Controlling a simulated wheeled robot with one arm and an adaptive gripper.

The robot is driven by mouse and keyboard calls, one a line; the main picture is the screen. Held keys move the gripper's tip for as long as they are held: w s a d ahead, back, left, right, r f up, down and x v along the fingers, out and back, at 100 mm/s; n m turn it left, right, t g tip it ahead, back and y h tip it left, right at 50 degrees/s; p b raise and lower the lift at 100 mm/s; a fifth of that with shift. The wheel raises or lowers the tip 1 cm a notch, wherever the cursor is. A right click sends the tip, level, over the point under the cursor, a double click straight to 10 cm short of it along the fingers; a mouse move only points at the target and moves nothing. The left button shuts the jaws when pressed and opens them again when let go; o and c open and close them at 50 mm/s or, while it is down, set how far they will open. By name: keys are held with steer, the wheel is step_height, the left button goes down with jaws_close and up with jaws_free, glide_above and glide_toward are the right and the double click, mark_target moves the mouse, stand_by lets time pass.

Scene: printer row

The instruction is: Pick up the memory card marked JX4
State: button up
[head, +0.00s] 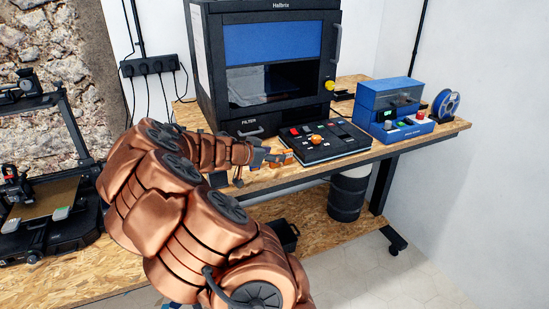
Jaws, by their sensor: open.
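My gripper (274,159) is at the end of my copper-coloured arm, low over the front of the wooden table (350,163), left of a black control panel (333,140). It is open and small in the picture. A small orange and pale item (288,156) shows at its fingertips. I cannot tell whether it is a memory card or whether the fingers touch it. No JX4 marking is readable, and my gripper and arm hide part of the table there.
A large black enclosed printer (270,50) stands behind my gripper. The panel carries several coloured knobs and buttons. Farther right are a blue machine (390,100) and a blue spool (446,104). An open-frame printer (45,190) stands left. A black bin (347,195) is below the table.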

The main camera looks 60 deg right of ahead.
mark_target(272, 169)
steer(key=shift+c, duration=0.4)
jaws_close()
steer(key=shift+r, duration=0.15)
steer(key=shift+r+b, duration=1)
steer(key=shift+r, duration=0.45)
steer(key=shift+s+a+r, duration=0.1)
steer(key=shift+s+r, duration=0.05)
steer(key=s+a+r+b, duration=0.1)
steer(key=s+a+b, duration=0.4)
steer(key=s+a, duration=0.4)
steer(key=s, duration=0.3)
steer(key=shift+a+r, duration=0.25)
steer(key=shift+a, duration=0.15)
